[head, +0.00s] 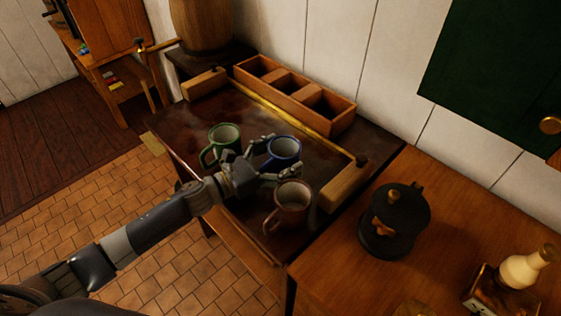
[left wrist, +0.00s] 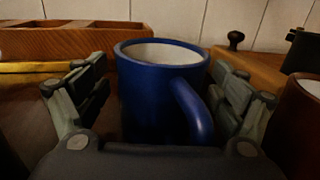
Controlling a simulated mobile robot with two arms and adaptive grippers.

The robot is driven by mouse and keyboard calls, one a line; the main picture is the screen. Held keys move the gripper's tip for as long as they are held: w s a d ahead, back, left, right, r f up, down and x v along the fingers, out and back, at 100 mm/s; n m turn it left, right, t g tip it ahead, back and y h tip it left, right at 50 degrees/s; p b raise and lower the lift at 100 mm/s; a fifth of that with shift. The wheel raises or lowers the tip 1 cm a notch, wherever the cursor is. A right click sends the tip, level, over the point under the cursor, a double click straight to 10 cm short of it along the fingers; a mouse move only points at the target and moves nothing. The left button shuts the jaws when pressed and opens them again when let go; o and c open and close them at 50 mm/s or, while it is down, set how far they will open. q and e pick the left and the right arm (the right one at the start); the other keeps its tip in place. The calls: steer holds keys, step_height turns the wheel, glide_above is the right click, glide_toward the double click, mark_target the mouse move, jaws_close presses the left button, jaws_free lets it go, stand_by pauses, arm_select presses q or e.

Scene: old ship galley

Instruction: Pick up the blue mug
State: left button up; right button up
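The blue mug (head: 285,149) stands upright on the dark table, between a green mug (head: 222,142) and a reddish-brown mug (head: 290,203). My left gripper (head: 280,156) reaches in from the left with its fingers on two sides of the blue mug. In the left wrist view the blue mug (left wrist: 160,85) fills the space between the spread fingers, its handle toward the camera and to the right. The fingers look open, with a small gap at the left; contact at the right is unclear. The mug's base is hidden by the gripper. My right gripper is not in view.
A wooden box with compartments (head: 344,118) stands along the table's back. Wooden blocks lie at the left (head: 204,83) and right (head: 343,184) table ends. A black coffee grinder (head: 395,220) stands on the wooden counter (head: 330,262) at right. The brown mug is close to my gripper.

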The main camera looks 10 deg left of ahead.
arm_select(q)
steer(key=c, duration=1.1)
steer(key=shift+r, duration=0.1)
